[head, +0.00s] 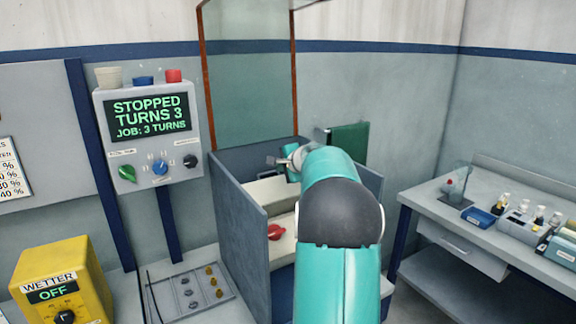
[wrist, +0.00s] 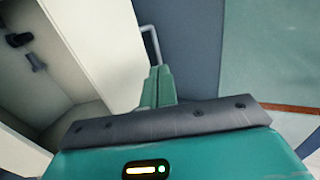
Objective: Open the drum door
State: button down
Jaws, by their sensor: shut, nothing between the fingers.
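A cream drum unit (head: 282,249) with a red knob (head: 275,232) sits inside a blue-grey, open-topped enclosure (head: 240,225) in the head view. A cream panel (wrist: 95,40) fills the upper left of the wrist view; I cannot tell for sure whether it is the drum door. A thin metal loop handle (wrist: 150,42) stands at this panel's right edge. My gripper (wrist: 158,72) is shut and empty, with its fingertips close to the handle; I cannot tell if they touch. In the head view my gripper (head: 290,163) is over the enclosure, and my arm hides its right part.
A clear guard with an orange frame (head: 207,90) stands raised above the enclosure. A control box (head: 150,158) reads STOPPED, TURNS 3. A yellow wetter box (head: 85,270) reads OFF. A bench (head: 440,205) with small containers is at the right.

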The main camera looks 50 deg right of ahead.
send_over(275, 186)
jog(key=shift+d+f, duration=0.1)
jog(key=shift+f, duration=0.4)
jog(key=shift+s, duration=0.1)
jog(key=x, duration=0.4)
jog(key=shift+f, duration=0.3)
jog(key=shift+s, duration=0.1)
jog(key=shift+s+r, duration=0.1)
jog(key=shift+r, duration=0.1)
